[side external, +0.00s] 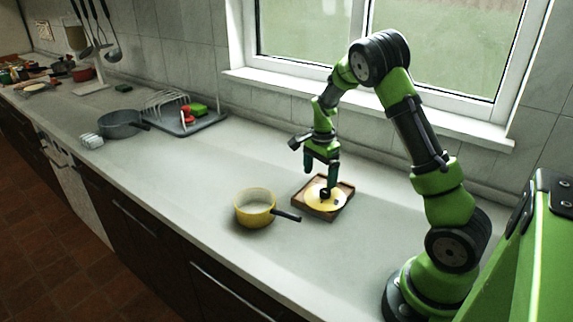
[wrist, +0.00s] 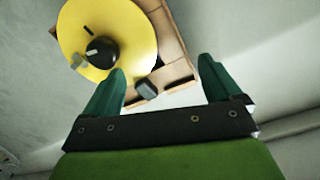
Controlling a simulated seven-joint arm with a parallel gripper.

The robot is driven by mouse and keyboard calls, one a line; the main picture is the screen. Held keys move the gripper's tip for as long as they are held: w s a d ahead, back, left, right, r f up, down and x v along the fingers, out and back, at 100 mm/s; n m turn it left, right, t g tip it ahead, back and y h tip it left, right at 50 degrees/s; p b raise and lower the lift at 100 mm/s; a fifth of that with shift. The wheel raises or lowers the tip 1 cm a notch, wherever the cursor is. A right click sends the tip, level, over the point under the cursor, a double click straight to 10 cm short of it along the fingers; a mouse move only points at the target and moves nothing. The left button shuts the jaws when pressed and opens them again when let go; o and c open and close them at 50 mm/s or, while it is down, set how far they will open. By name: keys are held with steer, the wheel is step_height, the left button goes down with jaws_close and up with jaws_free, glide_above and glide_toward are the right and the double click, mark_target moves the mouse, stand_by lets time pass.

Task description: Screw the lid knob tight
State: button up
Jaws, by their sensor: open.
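A yellow lid (side external: 313,197) lies in a shallow wooden tray (side external: 299,204); it also shows in the wrist view (wrist: 135,35). A round black knob (wrist: 102,51) sits at the lid's middle, with a small grey piece beside it and a dark mark on the lid. I cannot tell how tight the knob is. My gripper (side external: 321,177) points down over the tray. In the wrist view its two green fingers (wrist: 161,66) are wide apart with nothing held; the knob is left of the left fingertip, outside the gap.
A small dark block (wrist: 147,89) is at the tray's edge near the left finger. A yellow pot (side external: 254,213) with a black handle stands left of the tray. A grey pan (side external: 120,125) and a dish rack (side external: 180,118) are farther back. The counter in front is clear.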

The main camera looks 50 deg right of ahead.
steer(key=shift+r, duration=0.65)
steer(key=n, duration=1.2)
steer(key=shift+n, duration=0.3)
steer(key=n, duration=0.5)
steer(key=shift+n, duration=0.4)
steer(key=shift+f, duration=0.7)
jaws_close()
